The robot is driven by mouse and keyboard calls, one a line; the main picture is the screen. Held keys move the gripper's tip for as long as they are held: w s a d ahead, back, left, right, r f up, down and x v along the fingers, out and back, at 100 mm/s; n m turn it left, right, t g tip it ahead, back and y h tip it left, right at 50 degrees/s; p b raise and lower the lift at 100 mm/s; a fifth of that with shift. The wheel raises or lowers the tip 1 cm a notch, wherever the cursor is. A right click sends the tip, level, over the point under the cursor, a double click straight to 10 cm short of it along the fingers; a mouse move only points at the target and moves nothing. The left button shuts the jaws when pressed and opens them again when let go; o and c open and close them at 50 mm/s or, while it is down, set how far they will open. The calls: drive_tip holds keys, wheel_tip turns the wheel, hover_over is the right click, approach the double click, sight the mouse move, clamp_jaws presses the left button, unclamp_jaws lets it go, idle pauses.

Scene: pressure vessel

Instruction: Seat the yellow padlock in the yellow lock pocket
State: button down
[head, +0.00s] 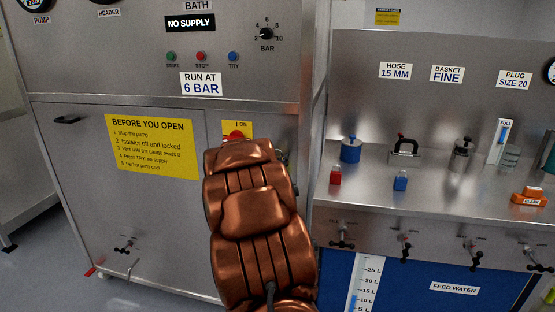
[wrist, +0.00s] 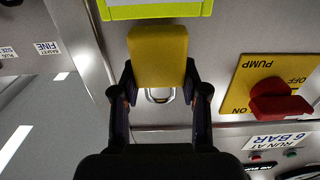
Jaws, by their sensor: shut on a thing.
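The yellow padlock (wrist: 158,55) is between the two dark fingers of my gripper (wrist: 159,78) in the wrist view. My gripper is shut on the sides of its body. A silver loop, apparently its shackle (wrist: 160,97), shows between the fingers. A yellow-green edged piece (wrist: 207,8), which looks like the yellow lock pocket, is cut off by the top edge of the wrist view, just beyond the padlock. I cannot tell whether they touch. In the head view my brown arm hides the gripper, padlock and pocket.
A red isolator knob on a yellow pump plate (wrist: 285,102) is right of the padlock in the wrist view. In the head view, red (head: 336,176) and blue (head: 400,181) padlocks stand on the steel counter (head: 365,190), with an orange block (head: 529,199) farther right.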

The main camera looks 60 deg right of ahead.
drive_tip(key=shift+f+b, duration=0.95)
drive_tip(key=shift+f, duration=1.1)
idle(0.4)
drive_tip(key=c, duration=0.5)
unclamp_jaws()
drive_tip(key=shift+a, duration=0.1)
drive_tip(key=shift+v, duration=3.7)
